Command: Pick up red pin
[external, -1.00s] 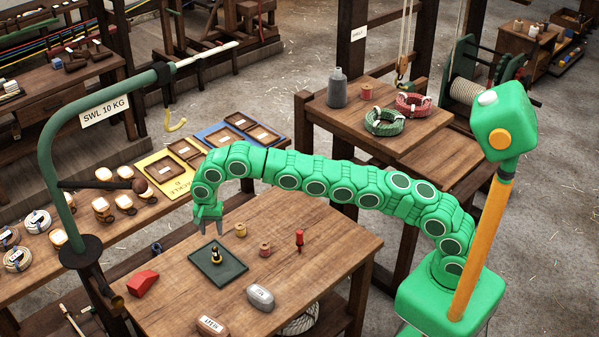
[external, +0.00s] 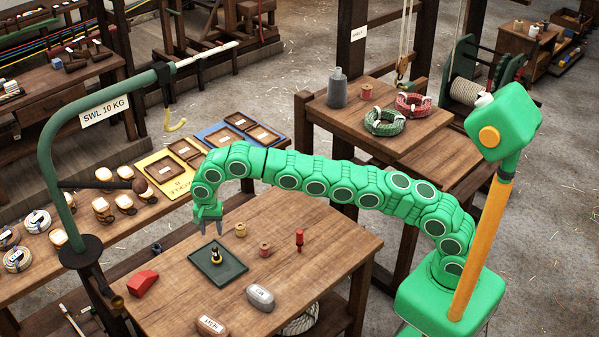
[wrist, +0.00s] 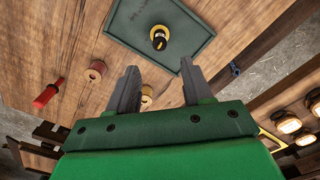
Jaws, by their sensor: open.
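The red pin (external: 299,240) stands upright on the wooden table (external: 330,262), right of the dark green tray (external: 226,277). In the wrist view the red pin (wrist: 47,93) shows at the left, well outside the jaws. My gripper (external: 208,228) hangs above the table near the back of the tray, to the left of the pin. In the wrist view my gripper (wrist: 160,82) has its two grey fingers apart with nothing held between them.
A black and yellow piece (external: 215,253) stands on the tray. Two spools, one reddish (external: 265,249) and one tan (external: 240,230), stand between tray and pin. A red wedge (external: 142,283) and grey weight (external: 260,296) lie nearer the front. The table right of the pin is clear.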

